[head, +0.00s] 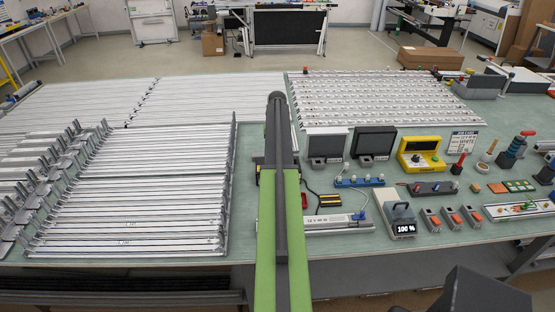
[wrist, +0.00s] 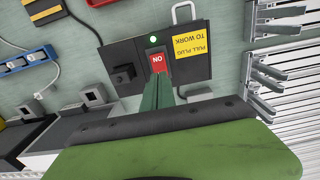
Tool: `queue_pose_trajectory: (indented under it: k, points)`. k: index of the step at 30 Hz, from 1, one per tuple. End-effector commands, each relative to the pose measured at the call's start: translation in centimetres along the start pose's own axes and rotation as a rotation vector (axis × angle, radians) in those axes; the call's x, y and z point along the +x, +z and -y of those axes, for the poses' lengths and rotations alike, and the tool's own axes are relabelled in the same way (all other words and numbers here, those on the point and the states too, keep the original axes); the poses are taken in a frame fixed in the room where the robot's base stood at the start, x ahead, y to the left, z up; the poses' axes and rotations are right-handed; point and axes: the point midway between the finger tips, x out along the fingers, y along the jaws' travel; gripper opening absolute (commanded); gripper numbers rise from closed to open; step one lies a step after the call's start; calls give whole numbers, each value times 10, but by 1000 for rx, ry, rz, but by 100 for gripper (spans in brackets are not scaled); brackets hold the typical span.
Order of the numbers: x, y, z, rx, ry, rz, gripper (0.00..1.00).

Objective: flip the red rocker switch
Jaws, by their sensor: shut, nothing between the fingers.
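The red rocker switch (wrist: 157,63) shows in the wrist view, with white lettering that appears to read ON. It sits on a dark box (wrist: 128,58) beside a lit green lamp (wrist: 153,40). My gripper (wrist: 164,79) has its green fingers together and empty. Their tips overlap the lower edge of the switch in the picture; I cannot tell whether they touch it. In the head view my green arm hides the switch and the fingertips.
The box carries a yellow label (wrist: 190,42) and a black square knob (wrist: 123,74). A blue power strip (wrist: 22,62) lies to the left in the wrist view. Metal rails (head: 135,195) fill the table's left side. Several devices, including a yellow one (head: 408,160), crowd its right.

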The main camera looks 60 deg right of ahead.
Motion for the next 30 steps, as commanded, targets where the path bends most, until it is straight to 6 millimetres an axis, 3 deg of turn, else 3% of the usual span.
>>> queue_pose_trajectory:
  k: [1,11,26,29,30]
  points:
    - [-10,0,0,0,0,0,0]
    - [-39,0,0,0,0,0,0]
    - [-38,0,0,0,0,0,0]
    - [-36,-1,17,-20,0,0,0]
    - [-34,-1,34,-41,0,0,0]
